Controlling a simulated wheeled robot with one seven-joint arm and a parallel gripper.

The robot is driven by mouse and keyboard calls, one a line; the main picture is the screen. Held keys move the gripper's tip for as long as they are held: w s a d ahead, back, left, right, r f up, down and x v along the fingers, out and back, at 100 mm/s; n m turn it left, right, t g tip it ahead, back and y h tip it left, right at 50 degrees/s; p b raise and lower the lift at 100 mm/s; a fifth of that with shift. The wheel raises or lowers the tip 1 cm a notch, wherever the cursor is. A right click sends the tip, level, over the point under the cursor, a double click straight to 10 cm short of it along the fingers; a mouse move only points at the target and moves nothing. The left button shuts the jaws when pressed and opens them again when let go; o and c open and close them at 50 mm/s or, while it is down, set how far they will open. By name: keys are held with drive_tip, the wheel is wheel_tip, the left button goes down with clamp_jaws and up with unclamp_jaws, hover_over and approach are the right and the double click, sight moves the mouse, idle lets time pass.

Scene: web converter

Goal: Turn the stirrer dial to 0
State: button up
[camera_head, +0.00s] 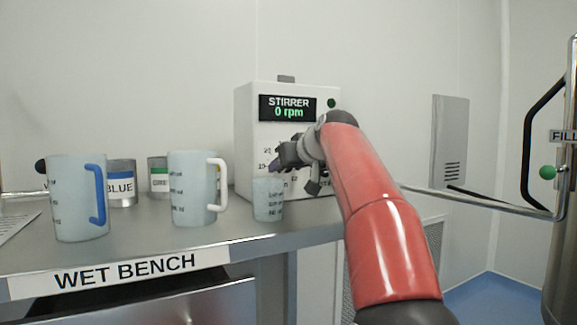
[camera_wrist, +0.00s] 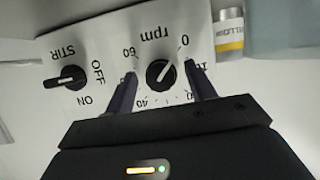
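The stirrer (camera_head: 245,130) is a white box on the bench; its display (camera_head: 287,107) reads "0 rpm". The black round rpm dial (camera_wrist: 160,74) shows in the wrist view, which is upside down to the lettering. Its white pointer line aims up and right, toward the printed 0 (camera_wrist: 184,41). My gripper (camera_wrist: 163,90) is open, one finger on each side of the dial, with a visible gap to it on both sides. In the head view my gripper (camera_head: 297,160) is in front of the stirrer's lower panel and hides the dial.
A STIR switch (camera_wrist: 68,77) marked OFF and ON sits beside the dial. A small beaker (camera_head: 268,200) stands close below my gripper. A white-handled jug (camera_head: 190,190), a blue-handled jug (camera_head: 75,200) and labelled jars stand left on the wet bench (camera_head: 140,242).

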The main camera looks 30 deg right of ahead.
drive_tip(key=v, duration=0.8)
drive_tip(key=shift+b, duration=0.45)
drive_tip(key=shift+w, duration=0.1)
